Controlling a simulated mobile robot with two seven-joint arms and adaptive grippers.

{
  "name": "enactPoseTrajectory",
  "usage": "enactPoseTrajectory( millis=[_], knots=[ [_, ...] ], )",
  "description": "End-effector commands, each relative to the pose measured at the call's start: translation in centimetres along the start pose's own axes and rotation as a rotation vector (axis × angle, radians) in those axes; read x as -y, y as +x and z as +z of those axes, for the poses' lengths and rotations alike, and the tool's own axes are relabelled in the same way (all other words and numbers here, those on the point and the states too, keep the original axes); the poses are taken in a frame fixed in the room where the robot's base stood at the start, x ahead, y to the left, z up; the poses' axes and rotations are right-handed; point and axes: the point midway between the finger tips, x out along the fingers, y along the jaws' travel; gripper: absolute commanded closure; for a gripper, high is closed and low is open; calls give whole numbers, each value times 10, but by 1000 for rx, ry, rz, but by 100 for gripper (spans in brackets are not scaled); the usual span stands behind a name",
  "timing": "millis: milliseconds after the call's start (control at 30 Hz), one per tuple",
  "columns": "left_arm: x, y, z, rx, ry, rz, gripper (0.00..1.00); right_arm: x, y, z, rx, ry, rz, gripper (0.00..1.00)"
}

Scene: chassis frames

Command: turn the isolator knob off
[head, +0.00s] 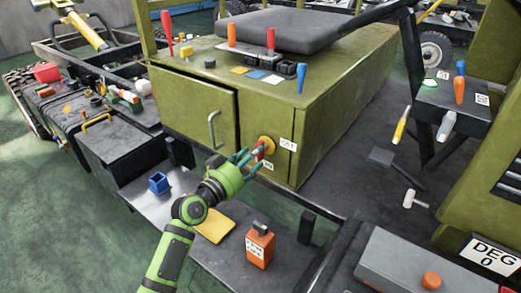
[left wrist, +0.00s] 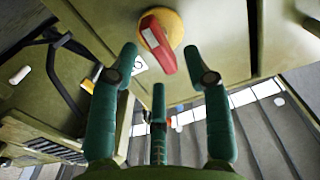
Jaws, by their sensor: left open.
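The isolator knob is a red handle (head: 261,150) on a round yellow plate (head: 269,142), on the front of the olive-green cabinet. In the left wrist view the red handle (left wrist: 158,44) lies slanted across the yellow plate (left wrist: 174,25). A white label (head: 288,145) is right of the knob and a smaller one (head: 268,166) below it; their lettering is too small to read surely. My left gripper (head: 247,160) is at the knob, partly covering it in the head view. Its teal fingers (left wrist: 160,75) are spread open, with no grip on the handle. My right gripper is not in view.
A cabinet door (head: 195,105) with a metal handle (head: 212,130) stands left of the knob. Below are a grey shelf (head: 135,190), a blue holder (head: 159,183), a yellow pad (head: 215,225) and an orange box (head: 260,247). Coloured levers (head: 270,37) stand on top.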

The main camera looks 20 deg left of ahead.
Motion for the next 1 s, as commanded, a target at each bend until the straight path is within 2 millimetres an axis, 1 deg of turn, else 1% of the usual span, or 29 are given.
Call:
enactPoseTrajectory(
  millis=[33,100,233,400,600,633,667,700,733,767,1000],
  knots=[
    [0,9,-2,-1,-3,0,51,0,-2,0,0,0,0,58],
    [-1,20,-2,-1,-3,1,51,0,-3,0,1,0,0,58],
    [0,33,0,0,-3,0,51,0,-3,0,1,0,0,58],
    [-1,41,0,2,-1,1,51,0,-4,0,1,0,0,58],
    [-1,41,1,2,0,1,51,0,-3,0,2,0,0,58],
    [-1,41,1,2,0,1,55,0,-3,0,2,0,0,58],
    [-1,41,1,2,0,1,67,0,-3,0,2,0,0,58],
    [-1,41,1,2,0,1,83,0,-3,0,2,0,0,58],
    [-1,41,1,3,0,1,95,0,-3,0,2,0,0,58],
    [-1,41,1,3,0,1,100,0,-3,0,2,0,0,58],
    [-1,41,1,3,-3,1,100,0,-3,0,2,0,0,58]
  ],
)
